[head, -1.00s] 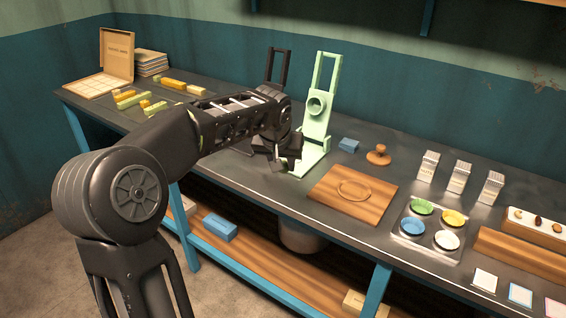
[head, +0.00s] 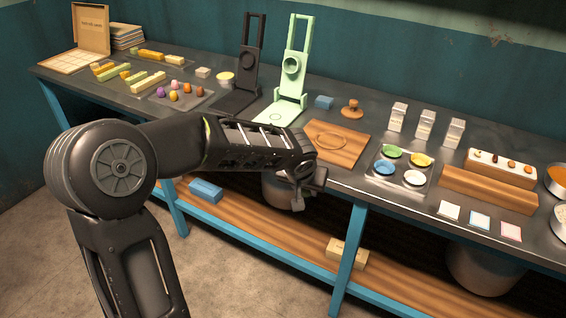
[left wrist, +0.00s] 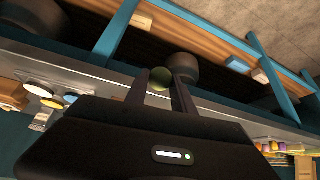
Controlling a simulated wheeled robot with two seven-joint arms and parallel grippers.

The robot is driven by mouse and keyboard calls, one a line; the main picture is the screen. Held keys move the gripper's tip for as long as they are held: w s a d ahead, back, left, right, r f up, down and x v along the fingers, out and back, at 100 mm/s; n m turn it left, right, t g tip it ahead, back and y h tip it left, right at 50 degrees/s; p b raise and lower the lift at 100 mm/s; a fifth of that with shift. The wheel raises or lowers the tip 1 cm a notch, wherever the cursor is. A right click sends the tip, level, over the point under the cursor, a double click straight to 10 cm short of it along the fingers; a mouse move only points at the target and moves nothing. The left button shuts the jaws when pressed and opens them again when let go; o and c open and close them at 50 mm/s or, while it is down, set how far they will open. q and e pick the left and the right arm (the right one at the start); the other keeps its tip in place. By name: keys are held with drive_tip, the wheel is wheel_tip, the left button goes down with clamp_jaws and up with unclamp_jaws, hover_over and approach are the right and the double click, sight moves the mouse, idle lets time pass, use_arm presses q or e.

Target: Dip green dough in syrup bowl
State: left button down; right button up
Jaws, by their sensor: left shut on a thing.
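My left gripper (head: 300,198) is in front of the bench's front edge, below the wooden board with a ring in the head view. In the left wrist view it is shut on the green dough (left wrist: 160,79), a small rounded olive-green lump between the two fingers. The dough cannot be made out in the head view. A bowl of orange liquid (head: 560,178), which looks like the syrup bowl, stands at the far right, cut by the picture edge. The gripper is well to its left and apart from it. My right gripper is not in view.
The bench holds a green stand (head: 290,75), a dark stand (head: 246,70), a wooden board (head: 345,155), a tray of small coloured bowls (head: 402,186), white cartons (head: 427,125) and a long wooden block (head: 487,190). A white-filled bowl (head: 560,222) is at the right edge. Space before the bench is open.

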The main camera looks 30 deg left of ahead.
use_arm(q)
drive_tip(key=s+d+f+m+h, duration=0.1)
drive_tip(key=s+d+f+m, duration=0.1)
drive_tip(key=d, duration=0.6)
drive_tip(key=shift+s+d+f, duration=0.25)
drive_tip(key=shift+s+f, duration=0.35)
drive_tip(key=shift+f, duration=0.2)
